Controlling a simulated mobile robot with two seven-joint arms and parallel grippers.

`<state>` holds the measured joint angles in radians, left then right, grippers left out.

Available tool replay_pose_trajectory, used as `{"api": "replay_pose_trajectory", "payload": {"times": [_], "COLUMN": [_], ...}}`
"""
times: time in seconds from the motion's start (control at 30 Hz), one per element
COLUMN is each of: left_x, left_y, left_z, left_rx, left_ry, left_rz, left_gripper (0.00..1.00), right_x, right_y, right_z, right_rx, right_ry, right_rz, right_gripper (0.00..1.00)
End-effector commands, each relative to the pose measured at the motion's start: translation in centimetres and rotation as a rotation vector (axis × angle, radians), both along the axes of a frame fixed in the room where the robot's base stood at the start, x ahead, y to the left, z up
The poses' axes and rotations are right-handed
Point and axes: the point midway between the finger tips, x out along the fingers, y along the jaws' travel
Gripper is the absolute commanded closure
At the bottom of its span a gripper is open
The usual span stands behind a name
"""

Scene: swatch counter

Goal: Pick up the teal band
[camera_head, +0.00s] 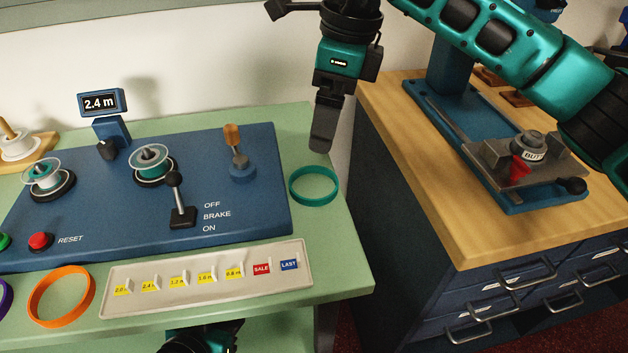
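The teal band (314,186) is a ring lying flat on the green counter (335,250), near its right edge and just right of the blue panel. My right gripper (321,148) hangs above and behind the band, fingers pointing down, apart from it. Its fingers overlap in this view, so I cannot tell whether they are open or shut. Nothing shows held below them. A dark part of my own body shows at the bottom edge; my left gripper's fingers are not visible.
The blue panel (110,210) carries spools, levers and a red button (41,242). An orange band (61,296) and a label tray (210,294) lie in front. A purple band (4,297) is cut off at left. A wooden-topped cabinet (400,105) with a blue press stands right.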

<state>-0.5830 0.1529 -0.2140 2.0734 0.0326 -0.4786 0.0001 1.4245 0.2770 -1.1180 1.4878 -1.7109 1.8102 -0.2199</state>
Motion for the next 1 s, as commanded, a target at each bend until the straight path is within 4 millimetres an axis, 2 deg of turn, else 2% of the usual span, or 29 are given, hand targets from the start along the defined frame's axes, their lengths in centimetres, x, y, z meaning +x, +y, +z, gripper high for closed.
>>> {"api": "replay_pose_trajectory", "payload": {"times": [0.07, 0.4, 0.67, 1.0], "left_x": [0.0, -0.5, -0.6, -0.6], "left_y": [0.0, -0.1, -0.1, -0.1], "left_z": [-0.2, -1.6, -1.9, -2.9], "left_rx": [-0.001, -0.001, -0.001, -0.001], "left_ry": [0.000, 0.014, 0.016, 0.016], "left_rz": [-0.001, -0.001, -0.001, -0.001], "left_gripper": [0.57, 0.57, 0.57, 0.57], "right_x": [0.2, 0.3, 0.4, 0.8], "right_y": [-0.2, 0.7, 1.0, 1.7], "right_z": [-0.6, -6.4, -8.0, -12.4], "right_rx": [-0.018, -0.014, -0.013, -0.013], "right_ry": [-0.008, -0.005, -0.006, -0.006], "right_rz": [-0.004, -0.002, -0.002, -0.002], "right_gripper": [0.00, 0.00, 0.00, 0.00]}}
